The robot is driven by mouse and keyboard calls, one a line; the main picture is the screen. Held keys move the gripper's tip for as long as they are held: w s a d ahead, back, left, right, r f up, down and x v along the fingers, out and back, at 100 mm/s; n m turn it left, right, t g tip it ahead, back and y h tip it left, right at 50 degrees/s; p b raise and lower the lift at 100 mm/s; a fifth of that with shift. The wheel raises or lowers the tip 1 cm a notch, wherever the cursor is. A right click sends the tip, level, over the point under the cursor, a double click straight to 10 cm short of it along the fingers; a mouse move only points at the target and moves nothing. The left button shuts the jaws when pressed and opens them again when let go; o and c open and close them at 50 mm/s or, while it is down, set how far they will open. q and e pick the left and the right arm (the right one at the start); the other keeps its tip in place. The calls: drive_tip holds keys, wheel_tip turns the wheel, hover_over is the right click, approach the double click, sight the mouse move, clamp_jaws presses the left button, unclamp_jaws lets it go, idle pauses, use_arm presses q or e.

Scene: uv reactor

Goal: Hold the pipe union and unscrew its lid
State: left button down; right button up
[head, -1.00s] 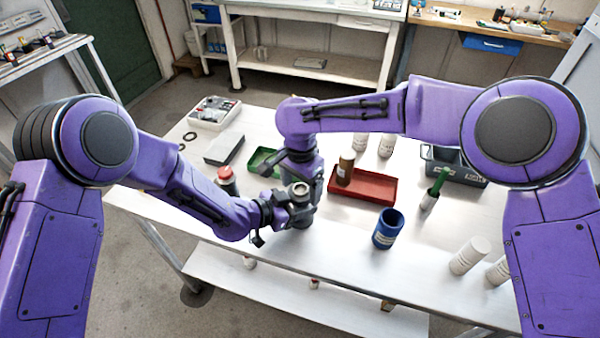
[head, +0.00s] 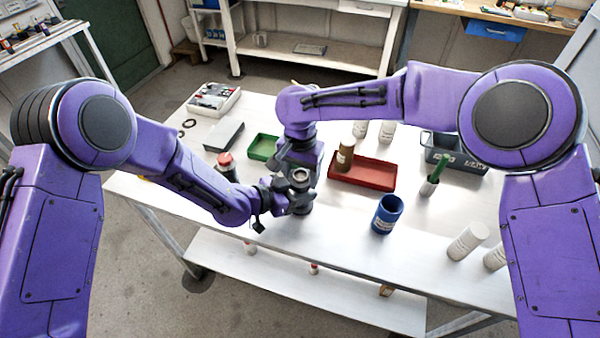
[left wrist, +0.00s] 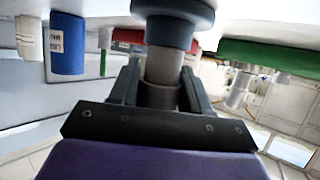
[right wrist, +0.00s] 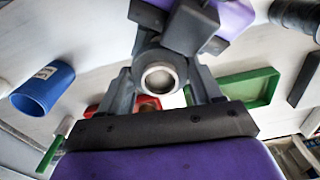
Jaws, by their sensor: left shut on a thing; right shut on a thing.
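The pipe union is a grey upright piece whose pale ringed top (head: 300,176) shows between my two grippers in the head view. In the left wrist view its pale grey neck (left wrist: 163,68) lies between the fingers of my left gripper (left wrist: 160,92), beside a wider blue-grey part (left wrist: 173,30). In the right wrist view its round open end (right wrist: 160,78) sits between the fingers of my right gripper (right wrist: 163,88). Both grippers are shut on the union. My left gripper's dark block (right wrist: 190,27) is close by. The fingers hide much of the union, and the lid's seam cannot be made out.
A blue cup (head: 387,214) stands to the right. Behind are a red tray (head: 375,176) with a brown bottle (head: 345,153), and a green tray (head: 262,147). A red-capped bottle (head: 225,162) is left of the grippers. The table's front edge is near.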

drive_tip(key=o, duration=1.2)
wheel_tip(320, 180, up, 4)
drive_tip(key=shift+r, duration=0.35)
use_arm(q)
drive_tip(key=shift+c, duration=2.2)
unclamp_jaws()
use_arm(e)
drive_tip(key=shift+f, duration=0.1)
use_arm(q)
drive_tip(key=shift+a, duration=0.1)
